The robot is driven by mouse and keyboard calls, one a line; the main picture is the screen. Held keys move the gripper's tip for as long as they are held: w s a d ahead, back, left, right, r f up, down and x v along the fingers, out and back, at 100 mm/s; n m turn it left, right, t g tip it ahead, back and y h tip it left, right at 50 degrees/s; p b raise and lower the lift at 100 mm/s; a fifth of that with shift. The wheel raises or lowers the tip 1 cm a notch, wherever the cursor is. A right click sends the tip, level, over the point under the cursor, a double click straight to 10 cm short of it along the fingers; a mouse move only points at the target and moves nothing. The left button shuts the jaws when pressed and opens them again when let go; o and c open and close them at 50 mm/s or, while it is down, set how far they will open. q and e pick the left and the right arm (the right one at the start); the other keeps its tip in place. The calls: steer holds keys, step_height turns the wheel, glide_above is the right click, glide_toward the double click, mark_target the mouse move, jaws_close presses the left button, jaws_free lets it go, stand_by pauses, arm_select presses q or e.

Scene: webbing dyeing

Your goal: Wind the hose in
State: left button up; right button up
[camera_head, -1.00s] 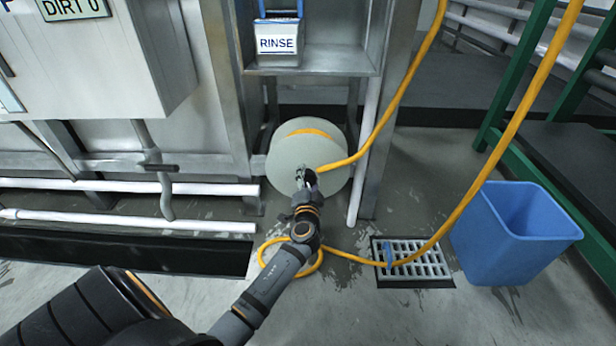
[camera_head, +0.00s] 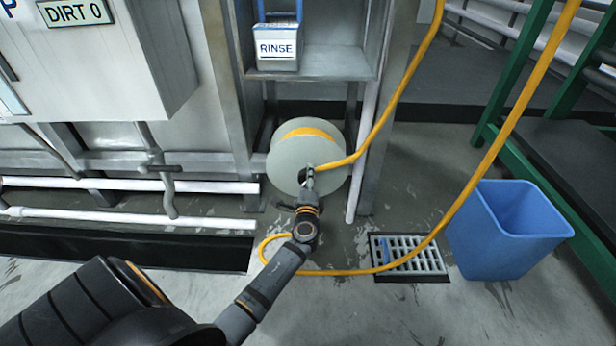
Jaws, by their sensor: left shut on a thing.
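The pale round hose reel (camera_head: 285,160) stands low under the shelf, with yellow hose (camera_head: 312,132) wound on its drum. The yellow hose (camera_head: 400,95) leaves the reel to the right, rises out of view, and another stretch comes down to the floor drain. On the floor it runs left in a bend (camera_head: 264,250) that passes behind my left arm. My left gripper (camera_head: 308,180) is at the front face of the reel, shut on its crank handle, which the fingers mostly hide. My right gripper is not in view.
A blue bin (camera_head: 505,235) stands right of the floor drain grate (camera_head: 418,262). Green framing (camera_head: 530,70) is at the right. A box labelled RINSE (camera_head: 277,45) sits on the shelf above the reel. White pipes (camera_head: 120,215) run along the left wall.

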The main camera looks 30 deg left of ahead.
arm_select(q)
steer(key=shift+m, duration=0.6)
steer(key=o, duration=1.1)
steer(key=shift+o, duration=0.2)
steer(key=v, duration=1.2)
